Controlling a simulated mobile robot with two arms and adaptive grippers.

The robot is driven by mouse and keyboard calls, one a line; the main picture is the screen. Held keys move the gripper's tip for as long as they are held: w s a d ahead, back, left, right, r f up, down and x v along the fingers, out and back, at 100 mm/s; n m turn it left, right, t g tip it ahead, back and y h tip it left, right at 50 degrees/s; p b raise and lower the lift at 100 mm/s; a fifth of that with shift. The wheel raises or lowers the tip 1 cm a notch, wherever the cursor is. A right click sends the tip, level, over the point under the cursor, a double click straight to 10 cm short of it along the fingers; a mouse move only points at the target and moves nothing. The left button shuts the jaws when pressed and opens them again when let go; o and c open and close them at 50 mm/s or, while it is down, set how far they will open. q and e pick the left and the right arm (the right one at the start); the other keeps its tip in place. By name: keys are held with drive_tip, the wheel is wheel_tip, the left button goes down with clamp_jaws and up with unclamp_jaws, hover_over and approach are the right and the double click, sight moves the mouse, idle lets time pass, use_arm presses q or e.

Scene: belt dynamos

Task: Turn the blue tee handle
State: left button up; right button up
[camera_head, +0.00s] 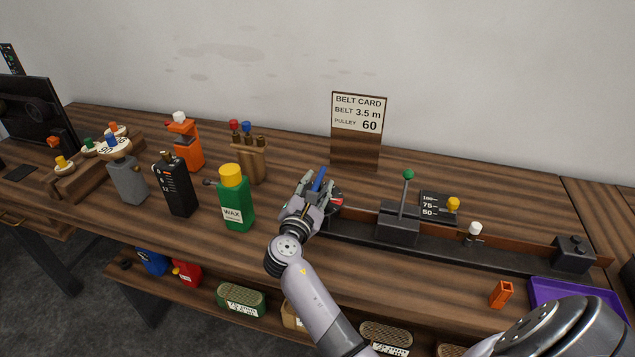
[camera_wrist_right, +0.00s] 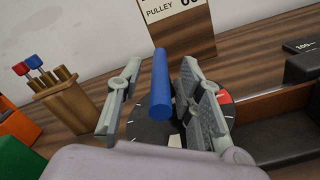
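The blue tee handle (camera_head: 319,179) is a blue bar above a round dark dial near the middle of the bench. In the right wrist view the blue bar (camera_wrist_right: 161,87) stands between the two fingers, with a gap visible on its left side and a smaller one on its right. My right gripper (camera_head: 316,186) is open around the handle. In the right wrist view the gripper (camera_wrist_right: 158,92) shows both fingers spread. The dial (camera_wrist_right: 150,132) below is partly hidden by my gripper; a red mark shows at its right. My left gripper is not in view.
A green wax bottle (camera_head: 237,203) stands left of my right gripper. Behind is a wooden holder (camera_head: 251,164) with red and blue tools. The belt card (camera_head: 357,126) stands behind the dial. A green-knobbed lever (camera_head: 406,190) rises on the right; a purple tray (camera_head: 577,292) lies front right.

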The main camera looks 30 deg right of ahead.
drive_tip(key=v, duration=1)
drive_tip(key=shift+s+a, duration=0.2)
drive_tip(key=shift+s, duration=0.1)
